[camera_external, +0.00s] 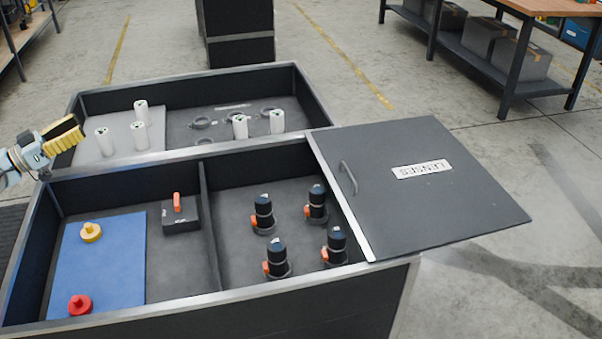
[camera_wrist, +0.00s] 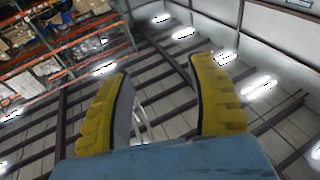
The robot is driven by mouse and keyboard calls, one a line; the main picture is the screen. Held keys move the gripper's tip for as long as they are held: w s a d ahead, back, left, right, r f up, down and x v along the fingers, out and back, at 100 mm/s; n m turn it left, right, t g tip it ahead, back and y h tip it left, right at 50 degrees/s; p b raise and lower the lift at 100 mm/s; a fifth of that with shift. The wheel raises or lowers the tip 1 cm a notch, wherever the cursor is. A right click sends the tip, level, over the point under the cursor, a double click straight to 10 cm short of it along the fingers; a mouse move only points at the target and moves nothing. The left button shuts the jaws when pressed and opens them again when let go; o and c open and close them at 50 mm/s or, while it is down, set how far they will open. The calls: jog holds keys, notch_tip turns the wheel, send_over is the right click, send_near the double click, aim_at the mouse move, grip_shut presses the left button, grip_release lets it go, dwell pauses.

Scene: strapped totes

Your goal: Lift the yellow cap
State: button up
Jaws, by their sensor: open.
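The yellow cap (camera_external: 91,232) sits on the blue mat (camera_external: 118,262) in the left compartment of the near tote (camera_external: 180,310). A red cap (camera_external: 79,304) sits on the same mat, nearer the front. My gripper (camera_external: 70,137) is at the left edge of the external view, above and behind the yellow cap and well apart from it. In the wrist view my gripper (camera_wrist: 160,95) shows two yellow ribbed fingers spread apart with nothing between them. That view faces the ceiling and shelving, so neither cap shows there.
A dark block with an orange handle (camera_external: 179,211) stands right of the mat. Past a divider (camera_external: 210,225) are several black lenses (camera_external: 277,258). A lid marked LENSES (camera_external: 430,190) lies at the right. The far tote (camera_external: 300,100) holds several white cylinders (camera_external: 140,135).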

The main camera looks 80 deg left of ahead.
jog(key=w+a+f+m+g+h+b, duration=0.1)
jog(key=w+a+f+g+h+b, duration=0.2)
jog(key=f, duration=0.5)
jog(key=w+a+f+g+b, duration=0.2)
jog(key=w+a+f+b, duration=0.25)
jog(key=f, duration=0.25)
jog(key=m+g+h+b, duration=0.4)
jog(key=g+h+b, duration=0.1)
jog(key=g+b, duration=0.95)
send_over(87, 225)
jog(key=a, duration=0.1)
notch_tip(87, 225, down, 17)
jog(key=shift+t, duration=0.45)
notch_tip(87, 225, down, 11)
jog(key=b, duration=0.6)
jog(key=shift+w+f, duration=0.15)
jog(key=f+b, duration=0.1)
jog(key=f, duration=0.1)
jog(key=d+f+b, duration=0.1)
jog(key=f+b, duration=0.1)
jog(key=shift+s+f, duration=0.2)
jog(key=shift+f, duration=0.05)
jog(key=shift+a+f+b, duration=0.1)
jog(key=shift+f+b, duration=0.2)
jog(key=shift+b, duration=0.05)
